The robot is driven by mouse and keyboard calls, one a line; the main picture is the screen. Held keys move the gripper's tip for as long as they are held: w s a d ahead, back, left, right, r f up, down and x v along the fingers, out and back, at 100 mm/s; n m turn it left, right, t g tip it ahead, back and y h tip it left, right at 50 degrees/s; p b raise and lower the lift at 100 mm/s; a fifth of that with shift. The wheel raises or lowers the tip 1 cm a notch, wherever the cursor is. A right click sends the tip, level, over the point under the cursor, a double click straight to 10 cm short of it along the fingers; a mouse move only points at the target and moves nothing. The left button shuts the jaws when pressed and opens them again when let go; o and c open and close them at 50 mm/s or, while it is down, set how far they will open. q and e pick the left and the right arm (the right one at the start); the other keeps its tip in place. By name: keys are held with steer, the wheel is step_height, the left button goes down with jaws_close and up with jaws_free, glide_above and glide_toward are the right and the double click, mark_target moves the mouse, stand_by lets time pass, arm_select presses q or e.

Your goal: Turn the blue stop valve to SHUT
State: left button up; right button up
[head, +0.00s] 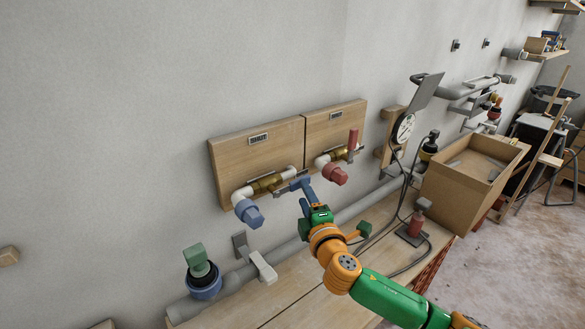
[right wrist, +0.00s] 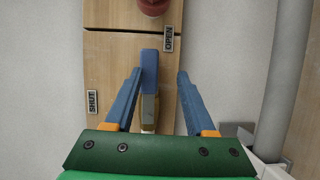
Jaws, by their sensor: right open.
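The blue stop valve has a brass body (head: 268,184) on a wooden board, with a blue pipe end (head: 250,214) at its lower left. In the right wrist view its blue lever (right wrist: 149,70) stretches from the brass part up the picture, its tip beside the OPEN label (right wrist: 168,38). The SHUT label (right wrist: 92,100) is to the left. My right gripper (right wrist: 160,74) is open, one finger on each side of the lever. The left finger is close to the lever; I cannot tell if it touches. In the head view my right gripper (head: 302,187) partly hides the lever. My left gripper is out of view.
A second valve with a red handle (head: 353,140) and red pipe end (head: 335,174) is just right. A grey pipe (head: 350,211) runs below along the wall. A gauge (head: 404,129) and a cardboard box (head: 450,195) stand further right.

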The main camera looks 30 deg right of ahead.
steer(key=x, duration=0.2)
steer(key=r+x, duration=0.1)
steer(key=x, duration=0.1)
steer(key=p+x, duration=0.1)
steer(key=x, duration=0.2)
steer(key=shift+d+r, duration=0.1)
steer(key=shift+r, duration=0.15)
jaws_close()
steer(key=shift+f, duration=0.1)
stand_by(1.1)
